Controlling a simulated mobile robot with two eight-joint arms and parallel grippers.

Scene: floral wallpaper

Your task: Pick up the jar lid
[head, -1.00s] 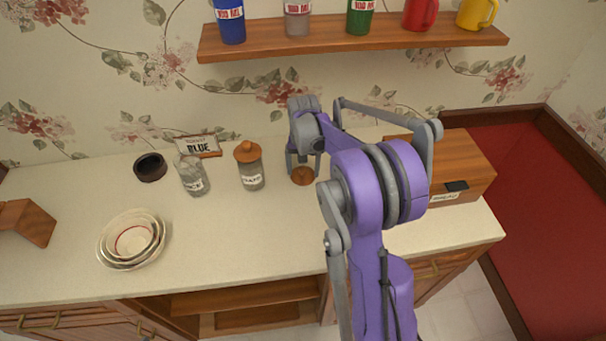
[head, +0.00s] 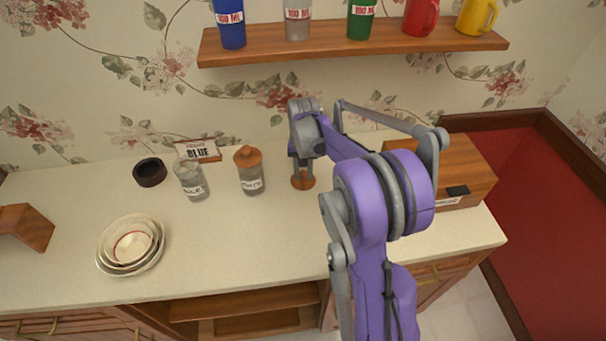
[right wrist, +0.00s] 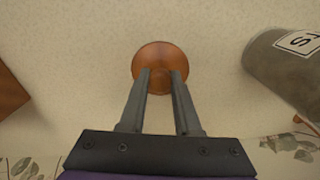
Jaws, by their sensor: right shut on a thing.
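The jar lid (head: 303,182) is a round brown wooden disc on the counter, between a lidded jar and a wooden box. It also shows in the right wrist view (right wrist: 160,52). My right gripper (head: 302,173) is over the lid with its fingers pointing down. In the right wrist view its two fingertips (right wrist: 161,74) are shut on the lid's middle, with a narrow gap between them. The lid appears to rest on the counter. An open glass jar (head: 191,182) stands further left. My left gripper is not in view.
A jar with a wooden lid (head: 250,175) stands close to the left of my gripper. A wooden box (head: 470,170) is to the right. A dark bowl (head: 150,172), nested bowls (head: 106,261) and a sign (head: 200,150) are left. A shelf with cups (head: 350,43) hangs above.

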